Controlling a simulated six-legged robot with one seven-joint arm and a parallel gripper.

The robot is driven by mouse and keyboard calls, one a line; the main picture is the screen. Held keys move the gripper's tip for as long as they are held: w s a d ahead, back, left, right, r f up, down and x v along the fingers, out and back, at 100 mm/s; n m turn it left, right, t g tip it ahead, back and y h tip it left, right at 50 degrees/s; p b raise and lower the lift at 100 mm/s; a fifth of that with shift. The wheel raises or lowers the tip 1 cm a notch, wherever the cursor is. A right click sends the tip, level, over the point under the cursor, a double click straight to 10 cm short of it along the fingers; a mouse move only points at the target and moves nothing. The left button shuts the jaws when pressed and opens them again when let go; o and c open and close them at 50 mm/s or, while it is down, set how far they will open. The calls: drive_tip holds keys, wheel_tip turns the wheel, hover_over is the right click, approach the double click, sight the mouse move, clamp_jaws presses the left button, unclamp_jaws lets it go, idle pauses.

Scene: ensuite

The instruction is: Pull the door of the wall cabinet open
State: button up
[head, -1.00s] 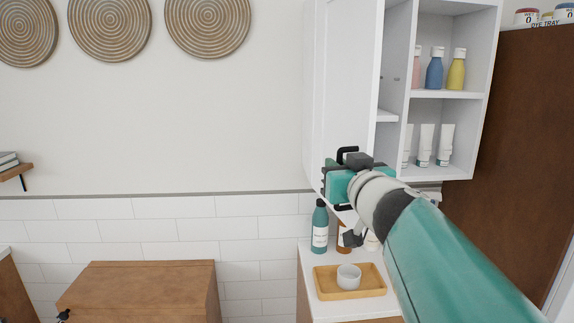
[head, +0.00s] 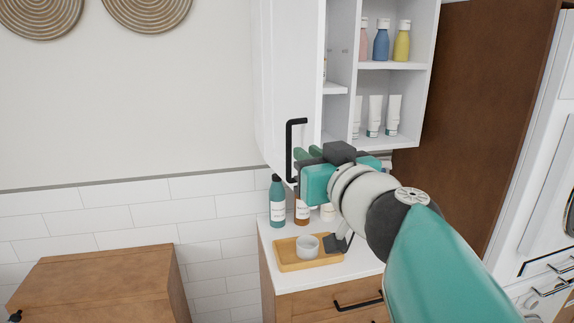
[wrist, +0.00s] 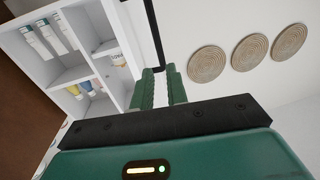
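The wall cabinet (head: 431,75) is white, with its door (head: 290,60) standing open and swung out at the left of the shelves. A black bar handle (head: 290,150) is upright on the door's outer face near its free edge. My gripper (head: 307,152) is just right of the handle in the head view, near the door's lower edge. In the wrist view the two green fingers (wrist: 162,88) are parallel with a narrow gap and nothing seen between them. The handle (wrist: 153,35) shows just beyond their tips. Contact with the door cannot be told.
Below the cabinet, a counter (head: 268,233) holds bottles and a wooden tray (head: 281,262) with a grey cup (head: 307,246). A wooden chest (head: 100,280) stands at the lower left. A tall brown panel (head: 470,110) is right of the cabinet. The tiled wall between is clear.

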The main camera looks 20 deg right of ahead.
drive_tip(key=s, duration=0.4)
drive_tip(key=shift+s+d, duration=0.1)
drive_tip(key=shift+s, duration=0.1)
drive_tip(key=s+a+f+g+y, duration=0.15)
drive_tip(key=a+f+g, duration=0.3)
drive_tip(key=f, duration=0.55)
drive_tip(key=s+a+f+g+y, duration=0.15)
drive_tip(key=a+f+g, duration=0.3)
drive_tip(key=f, duration=0.55)
drive_tip(key=s+d+f+g+h, duration=0.3)
drive_tip(key=s+f, duration=0.1)
drive_tip(key=f, duration=0.2)
drive_tip(key=shift+h, duration=0.3)
